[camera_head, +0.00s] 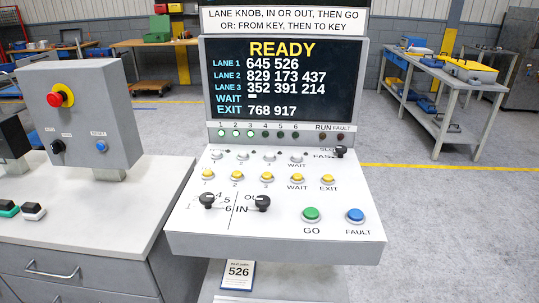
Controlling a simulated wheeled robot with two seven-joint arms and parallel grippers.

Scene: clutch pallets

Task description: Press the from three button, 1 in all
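The control console (275,245) stands in front of me with a sloped light-grey panel. Its upper key row has pale buttons; the third from the left (269,157) appears to be the from three button, though its small label is hard to read. Below it is a row of yellow buttons, with the third yellow button (266,177) marked 3. The screen (283,78) reads READY, with lane 3 listing 352 391 214 and the WAIT line showing only a dash. Neither of my grippers is in view.
Two black knobs (208,201) (262,203), a green GO button (311,214) and a blue FAULT button (355,215) sit lower on the panel. A grey box with a red stop button (60,98) stands on the left cabinet. A card reading 526 (238,273) hangs below.

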